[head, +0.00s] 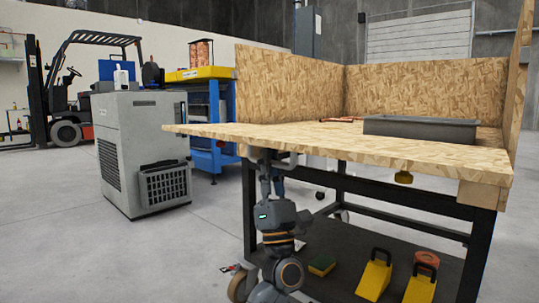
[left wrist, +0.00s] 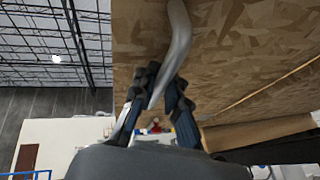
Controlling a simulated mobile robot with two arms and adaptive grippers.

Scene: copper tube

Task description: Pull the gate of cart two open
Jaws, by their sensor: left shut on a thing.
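The cart (head: 368,194) has a dark frame and tall chipboard walls at the back and right. A chipboard panel (head: 330,140), which looks like its gate, lies flat and level, jutting out past the legs at the left. I cannot make out a seam between it and the cart floor. A grey bent metal handle (head: 289,160) hangs under its near edge; it also shows in the left wrist view (left wrist: 180,40) against the board's underside. My left gripper (head: 268,170) is shut on the handle from below, also seen in the left wrist view (left wrist: 158,95). My right gripper is not in view.
A grey tray (head: 421,129) and copper tubes (head: 342,119) lie on the cart top. Yellow wheel chocks (head: 374,276) stand on the lower shelf. A grey machine (head: 142,150) stands left; floor between is clear.

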